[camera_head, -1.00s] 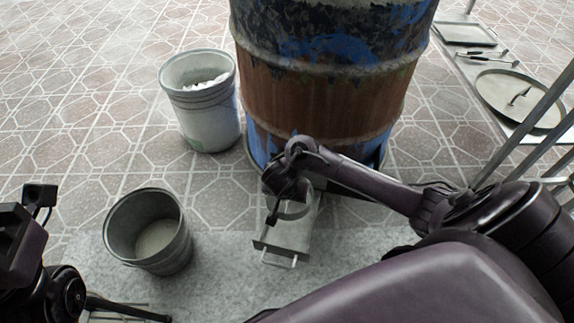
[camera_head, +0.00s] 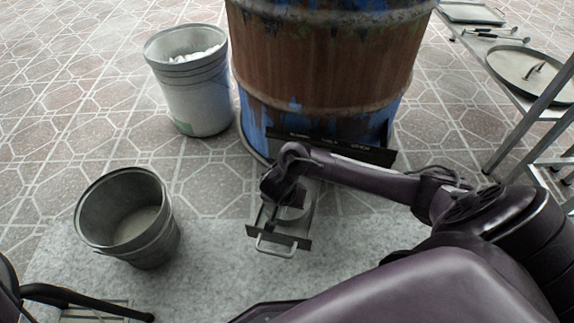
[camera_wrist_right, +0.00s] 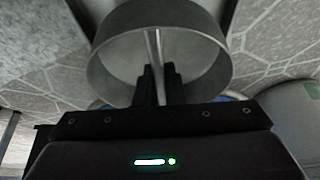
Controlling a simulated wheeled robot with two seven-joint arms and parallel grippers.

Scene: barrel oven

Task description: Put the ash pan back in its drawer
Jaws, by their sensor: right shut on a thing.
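The ash pan (camera_head: 293,214) is a round grey metal pan, seen in the head view just under my right gripper (camera_head: 287,202). In the right wrist view the pan (camera_wrist_right: 110,62) shows a round wall with a thin bar across it, and the gripper's dark fingers (camera_wrist_right: 160,88) are shut on that bar. The drawer (camera_head: 284,238) is a grey metal tray with a front handle, pulled out from the barrel's base. The pan is over or within the drawer; whether it rests on the floor of it is hidden. My left gripper is out of view.
The rusty blue barrel (camera_head: 320,70) stands behind the drawer. A bucket with white lumps (camera_head: 190,90) stands left of it, and an open metal bucket (camera_head: 128,225) stands front left. A rack with a round lid (camera_head: 535,75) is at the right.

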